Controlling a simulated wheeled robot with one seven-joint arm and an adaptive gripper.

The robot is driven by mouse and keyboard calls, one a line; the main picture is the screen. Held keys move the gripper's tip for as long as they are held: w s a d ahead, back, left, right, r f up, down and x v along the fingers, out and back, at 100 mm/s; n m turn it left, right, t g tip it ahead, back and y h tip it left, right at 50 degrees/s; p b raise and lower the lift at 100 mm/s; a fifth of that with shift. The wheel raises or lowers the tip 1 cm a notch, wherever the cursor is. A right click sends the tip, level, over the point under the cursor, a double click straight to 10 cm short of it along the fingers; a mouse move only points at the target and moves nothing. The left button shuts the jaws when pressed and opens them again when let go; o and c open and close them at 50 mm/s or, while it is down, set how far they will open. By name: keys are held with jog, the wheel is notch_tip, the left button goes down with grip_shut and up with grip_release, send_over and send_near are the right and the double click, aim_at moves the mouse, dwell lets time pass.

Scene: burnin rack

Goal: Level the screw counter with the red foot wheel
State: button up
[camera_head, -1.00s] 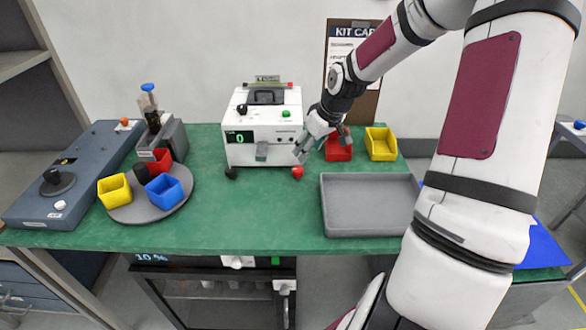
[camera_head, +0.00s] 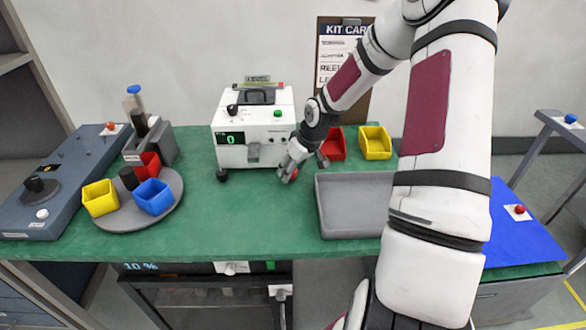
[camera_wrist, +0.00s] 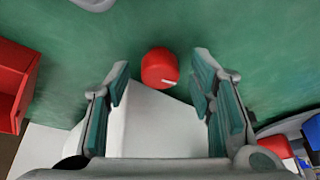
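The white screw counter (camera_head: 235,154) stands at the back of the green bench, its display reading 0. A black foot (camera_head: 222,175) shows under its front left corner. The red foot wheel (camera_head: 294,175) is at its front right corner, partly hidden by my gripper (camera_head: 304,169). In the wrist view the red wheel (camera_wrist: 158,67) has a pale mark and lies centred between the fingertips, with a gap on each side. My gripper (camera_wrist: 161,75) is open and holds nothing. I cannot tell from these views how far the counter tilts.
A red bin (camera_head: 334,146) and a yellow bin (camera_head: 375,143) stand close to the right of my gripper. A grey tray (camera_head: 335,229) lies in front of them. A round turntable (camera_head: 130,216) with small bins is at left. Green bench surface before the counter is clear.

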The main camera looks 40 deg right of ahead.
jog(key=c, duration=1.1)
jog(key=shift+o, duration=0.2)
jog(key=shift+s+r+n+p, duration=0.15)
jog(key=shift+n+p, duration=0.45)
jog(key=shift+p, duration=0.55)
jog(key=shift+w+d+n+y+p, duration=0.1)
jog(key=shift+w+n+y+p, duration=0.1)
jog(key=shift+n+y+p, duration=0.5)
jog(key=shift+n, duration=0.3)
jog(key=o, duration=1.2)
jog(key=shift+c, duration=0.2)
jog(key=v, duration=0.7)
jog(key=shift+r, duration=0.4)
